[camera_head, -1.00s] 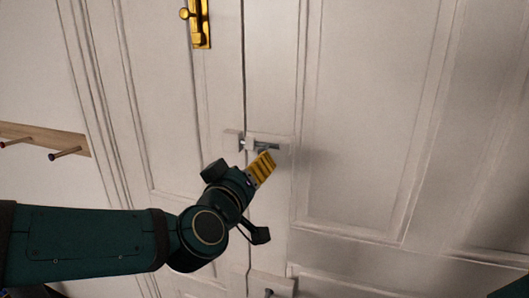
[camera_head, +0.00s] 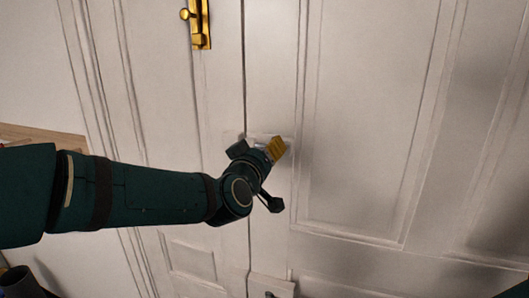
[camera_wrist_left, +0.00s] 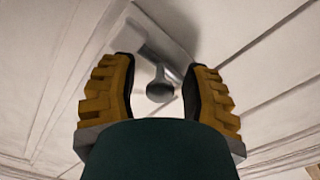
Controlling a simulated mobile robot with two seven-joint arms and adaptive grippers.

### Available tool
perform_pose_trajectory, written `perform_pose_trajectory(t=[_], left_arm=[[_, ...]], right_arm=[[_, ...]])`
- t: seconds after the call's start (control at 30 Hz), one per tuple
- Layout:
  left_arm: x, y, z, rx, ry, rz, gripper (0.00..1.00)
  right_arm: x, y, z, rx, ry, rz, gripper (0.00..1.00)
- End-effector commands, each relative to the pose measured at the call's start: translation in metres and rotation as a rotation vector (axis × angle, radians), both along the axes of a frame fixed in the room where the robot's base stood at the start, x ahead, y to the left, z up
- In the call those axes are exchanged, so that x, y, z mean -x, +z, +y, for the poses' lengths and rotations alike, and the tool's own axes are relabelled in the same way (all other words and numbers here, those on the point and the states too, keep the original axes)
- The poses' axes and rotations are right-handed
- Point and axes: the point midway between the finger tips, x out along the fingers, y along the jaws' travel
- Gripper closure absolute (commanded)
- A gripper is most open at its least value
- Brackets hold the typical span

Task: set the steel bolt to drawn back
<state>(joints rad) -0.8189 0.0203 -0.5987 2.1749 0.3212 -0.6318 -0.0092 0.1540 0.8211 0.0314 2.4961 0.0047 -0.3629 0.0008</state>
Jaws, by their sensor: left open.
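The steel bolt (camera_wrist_left: 160,90) shows in the left wrist view, with its round knob facing the camera and its bar on a pale mounting plate (camera_wrist_left: 178,42). In the head view the bolt is almost wholly hidden behind my left gripper (camera_head: 277,149); only some of the pale plate shows. In the wrist view the open yellow-padded fingers of the left gripper stand on either side of the knob, with gaps on both sides. How far the bar is slid cannot be told. My right gripper is not in view.
A brass bolt (camera_head: 201,26) is fixed higher on the white panelled door (camera_head: 360,110). Another fitting on a pale plate (camera_head: 272,284) sits lower, at the bottom edge. A wooden rail (camera_head: 40,136) is on the left wall, partly behind my arm.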

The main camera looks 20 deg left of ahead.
Motion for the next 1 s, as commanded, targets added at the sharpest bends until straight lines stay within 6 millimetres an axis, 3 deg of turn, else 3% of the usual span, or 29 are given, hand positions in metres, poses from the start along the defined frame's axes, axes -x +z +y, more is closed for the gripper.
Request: perform_pose_trajectory(t=[0.03, 0.1, 0.13, 0.47, 0.7, 0.97, 1.0], left_arm=[[0.0, 0.0, 0.0, 0.0, 0.0, 0.0, 0.74], [0.0, 0.0, 0.0, 0.0, 0.0, 0.0, 0.99], [0.0, 0.0, 0.0, 0.0, 0.0, 0.0, 1.0], [0.0, 0.0, -0.001, 0.0, 0.0, 0.001, 1.0], [0.001, -0.001, -0.015, -0.001, 0.001, 0.003, 1.0], [0.001, -0.001, -0.018, -0.002, -0.003, 0.003, 1.0], [0.001, -0.001, -0.018, -0.002, -0.004, 0.002, 0.84]], right_arm=[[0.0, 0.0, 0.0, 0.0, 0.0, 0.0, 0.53], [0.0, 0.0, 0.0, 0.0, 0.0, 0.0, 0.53], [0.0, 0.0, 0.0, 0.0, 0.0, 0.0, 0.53], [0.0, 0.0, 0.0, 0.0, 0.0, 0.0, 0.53], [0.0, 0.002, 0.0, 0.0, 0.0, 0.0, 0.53], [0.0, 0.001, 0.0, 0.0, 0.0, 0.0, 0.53], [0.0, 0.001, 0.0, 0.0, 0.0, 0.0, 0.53]])
